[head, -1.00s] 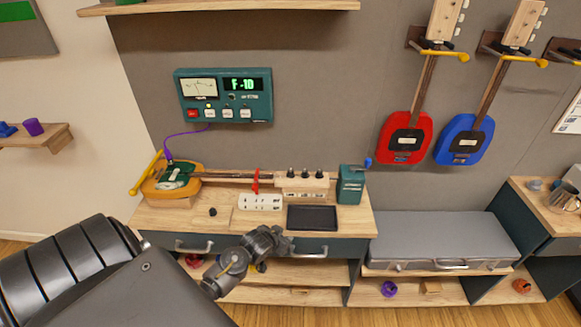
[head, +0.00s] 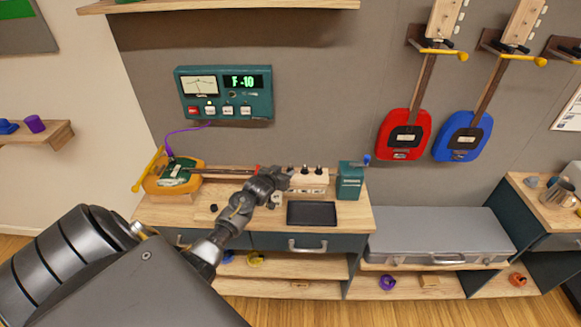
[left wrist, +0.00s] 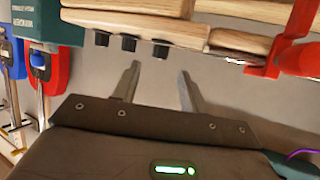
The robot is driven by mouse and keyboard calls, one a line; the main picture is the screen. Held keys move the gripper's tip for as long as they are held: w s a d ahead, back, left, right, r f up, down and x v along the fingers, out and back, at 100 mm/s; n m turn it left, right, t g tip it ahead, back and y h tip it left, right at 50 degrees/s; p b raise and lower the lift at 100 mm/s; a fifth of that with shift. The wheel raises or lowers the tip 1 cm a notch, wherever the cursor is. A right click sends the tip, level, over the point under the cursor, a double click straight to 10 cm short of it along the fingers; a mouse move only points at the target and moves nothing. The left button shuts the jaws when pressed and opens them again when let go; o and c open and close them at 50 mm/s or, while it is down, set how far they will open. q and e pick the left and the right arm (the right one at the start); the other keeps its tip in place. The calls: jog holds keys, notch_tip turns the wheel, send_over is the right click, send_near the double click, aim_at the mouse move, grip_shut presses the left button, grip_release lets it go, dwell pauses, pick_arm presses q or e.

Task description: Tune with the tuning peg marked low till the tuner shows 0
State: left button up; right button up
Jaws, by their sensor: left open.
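The tuner (head: 224,105) on the wall is a teal box with a dial, and its green display reads F -10. The yellow guitar (head: 160,182) lies on the bench, its neck running right to a pale wooden headstock (head: 312,182). Black tuning pegs (head: 318,170) stand on the headstock; they also show in the left wrist view (left wrist: 128,44). I cannot read which peg is marked low. My left gripper (head: 283,181) is open and empty at the headstock's left end. In the left wrist view its fingers (left wrist: 160,72) point toward the pegs, apart from them. My right gripper is not in view.
A red clamp (left wrist: 268,55) sits on the neck. A teal box with a blue knob (head: 350,183) stands right of the headstock. A black tray (head: 311,213) lies in front. Red (head: 404,137) and blue (head: 463,139) guitars hang on the wall. A grey case (head: 440,235) lies at right.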

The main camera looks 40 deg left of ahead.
aim_at(290, 167)
pick_arm(q)
jog(key=x, duration=0.5)
jog(key=shift+w+f, duration=0.1)
jog(key=shift+w, duration=0.05)
jog(key=shift+x, duration=0.85)
grip_shut()
jog(key=shift+a+f+m+h+b, duration=0.15)
jog(key=shift+m+h+b, duration=0.7)
jog(key=shift+h, duration=0.25)
jog(key=shift+m+h+b, duration=0.55)
jog(key=shift+m+h, duration=0.1)
jog(key=shift+h, duration=0.05)
